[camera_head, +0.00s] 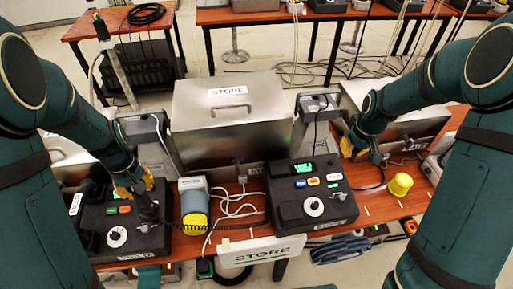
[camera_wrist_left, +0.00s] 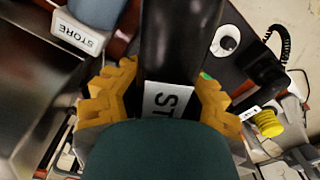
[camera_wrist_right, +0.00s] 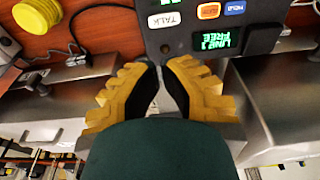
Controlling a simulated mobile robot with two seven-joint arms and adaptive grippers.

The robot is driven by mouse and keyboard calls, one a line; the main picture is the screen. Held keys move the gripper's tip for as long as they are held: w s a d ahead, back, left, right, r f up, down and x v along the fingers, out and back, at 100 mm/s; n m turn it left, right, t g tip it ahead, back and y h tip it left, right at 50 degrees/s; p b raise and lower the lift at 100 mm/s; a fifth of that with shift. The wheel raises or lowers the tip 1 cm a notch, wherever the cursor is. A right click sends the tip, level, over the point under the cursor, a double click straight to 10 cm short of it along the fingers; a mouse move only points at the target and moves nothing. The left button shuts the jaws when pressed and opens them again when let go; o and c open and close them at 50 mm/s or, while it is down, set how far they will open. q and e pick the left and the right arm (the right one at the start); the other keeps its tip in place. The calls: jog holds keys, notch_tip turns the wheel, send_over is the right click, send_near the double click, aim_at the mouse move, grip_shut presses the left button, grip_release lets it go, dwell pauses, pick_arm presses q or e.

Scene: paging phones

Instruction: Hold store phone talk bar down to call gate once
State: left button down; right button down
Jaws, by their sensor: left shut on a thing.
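The store phone (camera_head: 312,195) is a black desk unit behind the STORE sign, with a lit green display, coloured keys and a white dial. Its white TALK key (camera_wrist_right: 165,20) shows in the right wrist view, beside the green display (camera_wrist_right: 217,38) reading LINE 1 FREE. My left gripper (camera_head: 140,188) is shut on a black handset (camera_wrist_left: 170,45) with a white label starting "ST". It is above the left phone (camera_head: 115,225). My right gripper (camera_wrist_right: 160,72) has its fingertips close together with nothing between them, just off the key edge of the store phone; it also shows in the head view (camera_head: 372,160).
Another yellow cap (camera_head: 400,184) stands right of the store phone. A metal box marked STORE (camera_head: 225,120) is behind. A coiled cord and pale cables lie on the wooden table.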

aim_at(336, 173)
jog(key=shift+w, duration=0.15)
jog(key=shift+s, duration=0.2)
jog(key=f+b, duration=0.1)
jog(key=f, duration=0.3)
jog(key=w+f, duration=0.1)
jog(key=f, duration=0.4)
jog(key=w+f+b, duration=0.1)
jog(key=f, duration=0.3)
jog(key=shift+w+a+f+b, duration=0.1)
jog(key=shift+w+f+b, duration=0.05)
jog(key=shift+f+b, duration=0.25)
